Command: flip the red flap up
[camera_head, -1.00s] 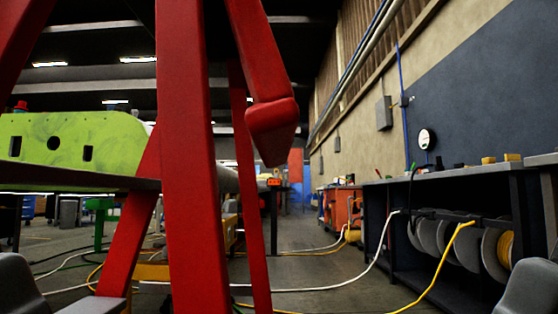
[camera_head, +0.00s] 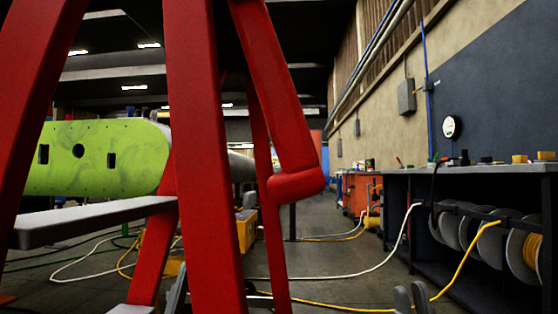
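The red flap (camera_head: 278,100) hangs down from the top of the view, slanting to the right, with a thick rounded lower end. It is beside the broad red upright and in front of a thinner red post. My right gripper (camera_head: 412,297) shows at the bottom edge, right of and below the flap's end and apart from it. Its two grey fingers point up with a narrow gap and nothing between them. A grey part beside the red upright at the bottom may be my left gripper (camera_head: 177,291); it is mostly hidden.
Red jig posts (camera_head: 203,150) stand close in front. A grey step board (camera_head: 95,220) and a green wing panel (camera_head: 95,158) are at left. A dark workbench (camera_head: 470,169) with cable reels is at right.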

